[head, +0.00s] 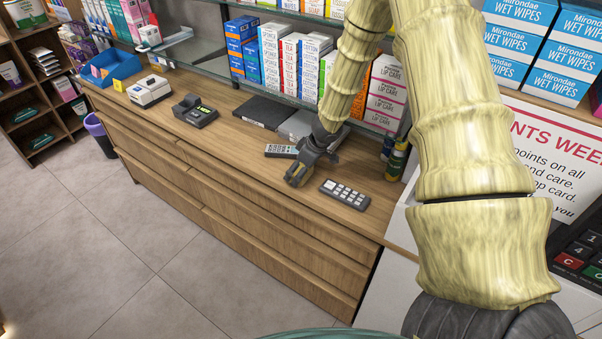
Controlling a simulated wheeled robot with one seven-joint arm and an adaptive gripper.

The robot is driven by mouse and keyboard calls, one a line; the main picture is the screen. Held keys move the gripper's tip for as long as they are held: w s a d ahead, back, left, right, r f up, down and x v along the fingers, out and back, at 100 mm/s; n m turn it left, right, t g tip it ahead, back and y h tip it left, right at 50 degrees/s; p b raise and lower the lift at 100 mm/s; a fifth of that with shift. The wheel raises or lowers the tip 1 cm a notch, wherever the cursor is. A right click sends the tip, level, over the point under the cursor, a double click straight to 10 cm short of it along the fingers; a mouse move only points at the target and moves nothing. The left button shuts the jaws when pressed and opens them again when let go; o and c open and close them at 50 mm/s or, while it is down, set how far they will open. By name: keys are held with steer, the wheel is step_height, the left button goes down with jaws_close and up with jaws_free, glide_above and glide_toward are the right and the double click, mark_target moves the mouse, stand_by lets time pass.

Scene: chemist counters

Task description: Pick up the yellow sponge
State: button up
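My gripper (296,176) is low over the front part of the wooden counter (240,140), between two grey keypad devices. A small yellowish patch shows at its fingers. I cannot tell whether this is the yellow sponge or part of the gripper. My arm hides part of the counter's right side and the shelves behind.
A grey keypad device (344,194) lies just right of my gripper, and another (281,151) just behind it. A yellow-green bottle (397,161) stands farther right. A card terminal (195,111), white device (149,91) and blue tray (110,68) are left. Boxed shelves rise behind.

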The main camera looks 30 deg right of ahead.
steer(key=c, duration=0.8)
steer(key=shift+r, duration=0.15)
steer(key=shift+r, duration=1.7)
steer(key=s+b, duration=0.2)
steer(key=s, duration=0.3)
steer(key=s+b, duration=0.2)
steer(key=s, duration=0.3)
steer(key=s+r+b, duration=0.1)
steer(key=s+b, duration=0.1)
steer(key=s, duration=0.2)
steer(key=shift+s+a, duration=0.15)
steer(key=shift+s, duration=0.25)
steer(key=shift+s+r, duration=0.2)
steer(key=shift+s, duration=0.45)
steer(key=shift+o, duration=0.3)
